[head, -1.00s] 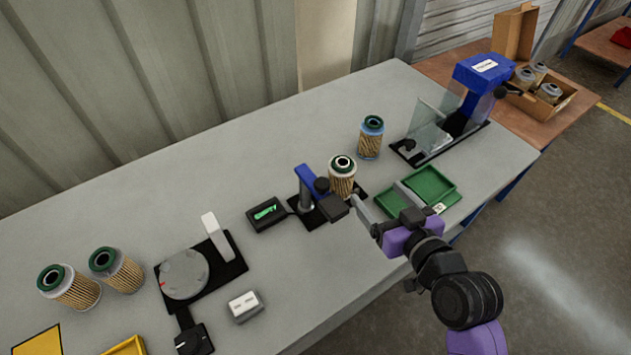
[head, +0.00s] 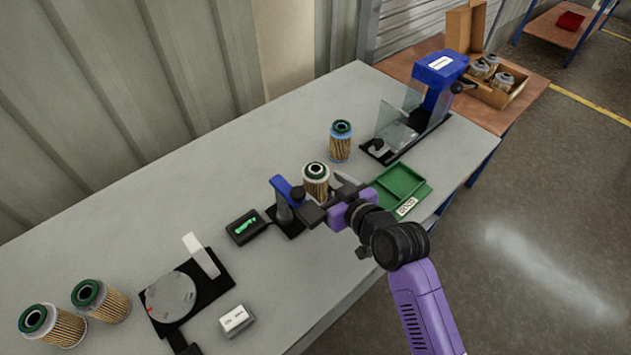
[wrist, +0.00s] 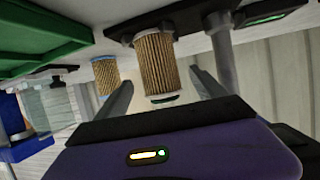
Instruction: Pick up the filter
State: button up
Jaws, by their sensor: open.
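A pleated tan filter with a dark green top ring (head: 316,180) stands upright on the black base of a small blue-armed fixture (head: 284,195). My gripper (head: 328,196) is open at the near right side of this filter, its fingers partly overlapping it in the head view. In the wrist view, the filter (wrist: 157,66) appears between the two spread fingers (wrist: 160,85), with a visible gap on each side. I cannot tell how deep it sits between them.
A green tray (head: 399,184) lies just right of my gripper. A blue press with a clear shield (head: 435,85) stands behind it. A small display box (head: 246,228) and a round dial plate (head: 171,298) are at left. The back of the grey bench (head: 190,165) is clear.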

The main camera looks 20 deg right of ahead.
jog(key=w, duration=0.2)
jog(key=w+p, duration=0.1)
jog(key=shift+w+a, duration=0.25)
jog(key=shift+w, duration=0.05)
jog(key=shift+w+f, duration=0.25)
jog(key=c, duration=1.6)
